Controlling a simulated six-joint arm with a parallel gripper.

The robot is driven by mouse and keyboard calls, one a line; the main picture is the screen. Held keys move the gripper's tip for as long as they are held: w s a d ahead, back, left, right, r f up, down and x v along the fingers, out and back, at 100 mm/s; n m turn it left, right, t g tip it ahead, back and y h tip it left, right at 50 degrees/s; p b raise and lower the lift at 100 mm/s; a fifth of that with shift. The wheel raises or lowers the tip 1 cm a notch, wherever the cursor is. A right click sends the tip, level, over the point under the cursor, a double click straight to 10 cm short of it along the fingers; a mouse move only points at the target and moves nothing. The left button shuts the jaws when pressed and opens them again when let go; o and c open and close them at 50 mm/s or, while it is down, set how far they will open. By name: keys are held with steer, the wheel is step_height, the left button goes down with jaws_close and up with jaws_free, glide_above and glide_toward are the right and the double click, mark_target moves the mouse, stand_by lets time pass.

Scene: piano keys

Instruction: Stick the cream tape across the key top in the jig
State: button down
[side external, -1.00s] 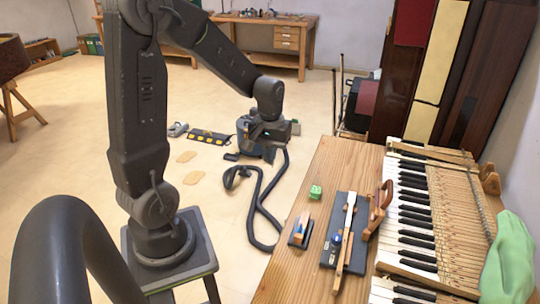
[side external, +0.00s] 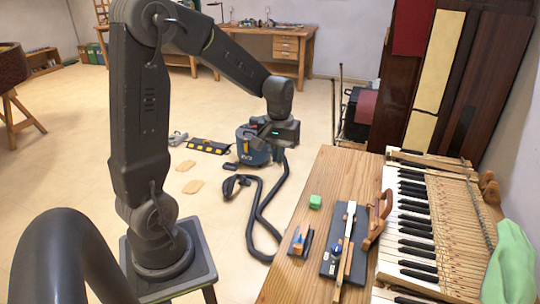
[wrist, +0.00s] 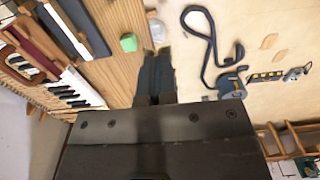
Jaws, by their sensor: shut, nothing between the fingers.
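The jig (side external: 329,262) is a dark plate on the wooden bench. A long pale key (side external: 349,222) lies along it, and a blue knob (side external: 336,250) sits beside the key. The jig also shows at the upper left of the wrist view (wrist: 88,24). A small blue and orange item (side external: 300,238) stands left of the jig; I cannot tell whether it carries the cream tape. No separate strip of cream tape can be made out. My gripper (side external: 266,130) is shut and empty in the air, left of the bench. Its dark fingers show in the wrist view (wrist: 155,60).
A green block (side external: 315,201) sits on the bench beyond the small item. A wooden-handled tool (side external: 377,216) lies between the jig and the piano keyboard (side external: 415,215). A vacuum (side external: 252,150) with a black hose stands on the floor beyond the bench's left edge.

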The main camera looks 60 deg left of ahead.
steer(key=w+d+f, duration=0.2)
steer(key=w, duration=0.4)
steer(key=w+d+f, duration=0.1)
steer(key=w+f, duration=0.1)
steer(key=w, duration=0.5)
glide_toward(352, 205)
steer(key=shift+a+f, duration=0.1)
steer(key=shift+a, duration=0.1)
steer(key=shift+w+d+f, duration=0.1)
steer(key=shift+d+f, duration=0.05)
steer(key=shift+f, duration=2.65)
steer(key=shift+f, duration=0.95)
stand_by(1.3)
steer(key=c, duration=1.3)
jaws_free()
steer(key=shift+c, duration=0.2)
